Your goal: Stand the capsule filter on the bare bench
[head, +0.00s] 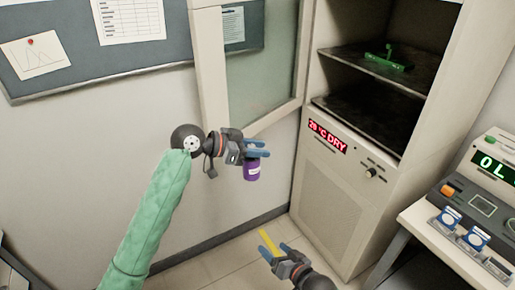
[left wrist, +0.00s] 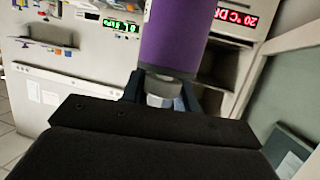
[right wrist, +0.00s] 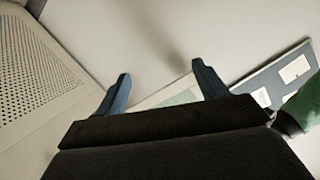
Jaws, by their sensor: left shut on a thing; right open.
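The capsule filter (head: 252,171) is a purple cylinder with a white label. My left gripper (head: 266,149) is shut on its narrow grey neck, and the body hangs below the fingers in the air, roughly upright in the head view. In the left wrist view the purple body (left wrist: 175,35) fills the top middle, with the grey neck between the fingers. My right gripper (head: 276,251) is low in the head view, open and empty; its two blue fingers (right wrist: 160,85) stand apart in the right wrist view. A pale bench (head: 416,222) is at the right edge.
An open drying cabinet (head: 328,185) with a red "DRY" display stands right of the filter; a green rack (head: 390,60) sits on its upper shelf. An instrument (head: 480,205) with a green display and blue-and-white parts occupies the visible bench. A yellow strip (head: 268,242) shows near my right gripper.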

